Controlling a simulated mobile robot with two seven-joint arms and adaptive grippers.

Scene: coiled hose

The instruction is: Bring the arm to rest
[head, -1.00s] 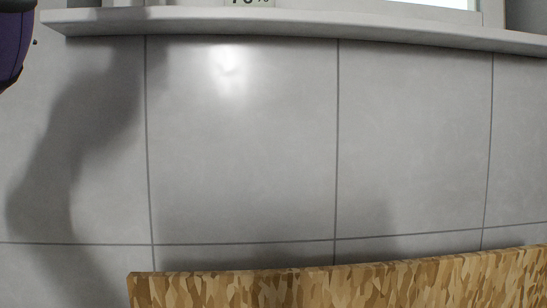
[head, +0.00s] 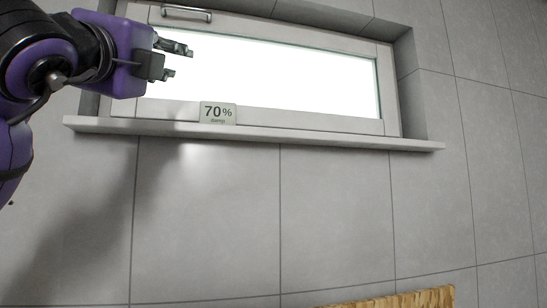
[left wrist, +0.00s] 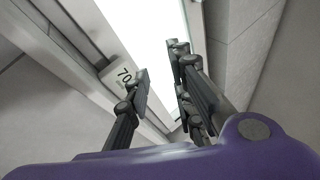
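My left gripper (head: 181,62) is raised at the upper left of the head view, in front of the bright window (head: 270,75). Its purple body and dark arm come in from the left edge. The two dark fingers are apart with nothing between them. The left wrist view also shows the open fingers (left wrist: 159,68), with the window pane and frame beyond. My right gripper is in neither view. No hose shows in either view.
A pale window sill (head: 250,134) juts out below the gripper. Grey tiled wall surrounds the window. A mottled brown board (head: 400,301) shows at the bottom.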

